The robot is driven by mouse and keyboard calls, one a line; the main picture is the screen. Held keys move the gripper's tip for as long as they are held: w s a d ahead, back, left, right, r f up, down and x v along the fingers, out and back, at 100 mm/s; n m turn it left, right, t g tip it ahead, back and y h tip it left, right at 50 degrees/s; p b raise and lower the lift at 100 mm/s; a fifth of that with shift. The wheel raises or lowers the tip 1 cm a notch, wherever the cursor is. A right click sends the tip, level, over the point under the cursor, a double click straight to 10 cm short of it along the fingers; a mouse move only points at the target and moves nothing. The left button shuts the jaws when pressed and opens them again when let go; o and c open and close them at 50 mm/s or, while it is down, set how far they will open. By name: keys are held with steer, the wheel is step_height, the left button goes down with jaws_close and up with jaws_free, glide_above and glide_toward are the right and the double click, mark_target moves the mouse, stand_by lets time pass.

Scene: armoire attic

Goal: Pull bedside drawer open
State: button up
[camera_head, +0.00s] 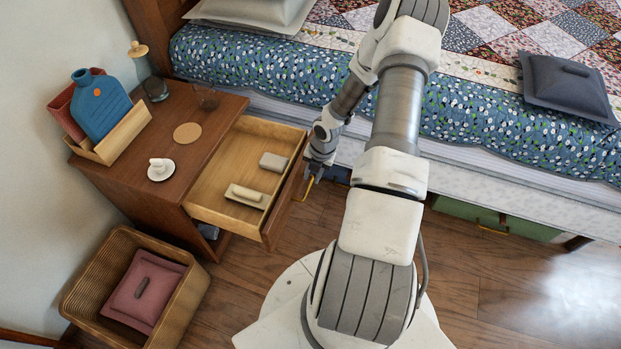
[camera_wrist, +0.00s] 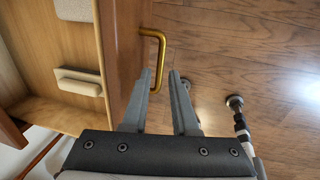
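The bedside drawer (camera_head: 225,180) stands pulled well out of the brown nightstand (camera_head: 170,120), its inside showing. Its brass handle (camera_wrist: 162,60) is on the drawer front, and it also shows in the head view (camera_head: 303,191). My gripper (camera_wrist: 160,72) is at the handle, one finger on the drawer-front side and one on the outer side. The fingers are parted, with a gap wider than the handle bar. The handle's lower end reaches between the fingertips; whether a finger touches it is unclear. The head view shows my gripper (camera_head: 313,177) small and partly hidden by my wrist.
Two small pale blocks lie in the drawer. A wicker basket (camera_head: 190,300) sits on the floor in front. The bed (camera_head: 480,140) is behind my arm.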

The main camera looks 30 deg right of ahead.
step_height(320, 180, up, 13)
steer(key=s+d+p, duration=0.1)
steer(key=s+p, duration=0.1)
steer(key=p, duration=0.2)
steer(key=shift+d, duration=0.2)
